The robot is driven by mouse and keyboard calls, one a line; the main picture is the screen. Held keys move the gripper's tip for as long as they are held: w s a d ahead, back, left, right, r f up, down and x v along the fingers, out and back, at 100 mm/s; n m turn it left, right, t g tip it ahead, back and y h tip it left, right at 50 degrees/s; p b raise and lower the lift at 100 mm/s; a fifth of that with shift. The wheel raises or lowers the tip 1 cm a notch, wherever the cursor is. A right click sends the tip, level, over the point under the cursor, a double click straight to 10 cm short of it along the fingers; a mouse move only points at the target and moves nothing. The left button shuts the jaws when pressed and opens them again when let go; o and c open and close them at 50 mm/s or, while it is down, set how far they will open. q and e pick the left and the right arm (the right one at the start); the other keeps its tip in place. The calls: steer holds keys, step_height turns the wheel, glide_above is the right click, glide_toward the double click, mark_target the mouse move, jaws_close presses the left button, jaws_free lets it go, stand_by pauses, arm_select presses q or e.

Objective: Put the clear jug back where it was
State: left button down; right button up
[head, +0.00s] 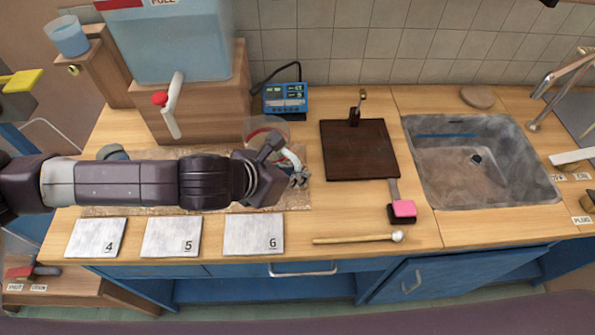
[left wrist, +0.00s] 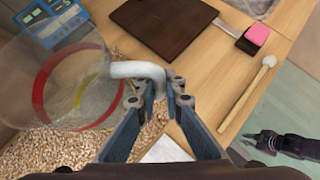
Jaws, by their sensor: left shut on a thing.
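The clear jug (head: 266,124) is see-through, with a red band and a yellow line in the left wrist view (left wrist: 40,85). Its pale handle (left wrist: 140,70) lies between the fingers of my left gripper (head: 298,178), which is shut on it. In the head view my left arm hides the jug's lower part. The jug is at or over the right end of the speckled mat (head: 297,200), in front of the blue meter (head: 285,98). I cannot tell whether its base touches the mat. My right gripper (left wrist: 262,143) shows partly in the left wrist view, apart from the jug; its opening is unclear.
A large water tank (head: 175,45) with a red-knobbed tap (head: 165,105) stands behind my left arm. Numbered tiles (head: 170,236) line the front.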

arm_select(q)
steer(key=c, duration=2)
jaws_free()
steer(key=shift+c, duration=0.2)
steer(key=shift+r, duration=0.15)
steer(key=p+v, duration=0.6)
steer(key=v, duration=0.6)
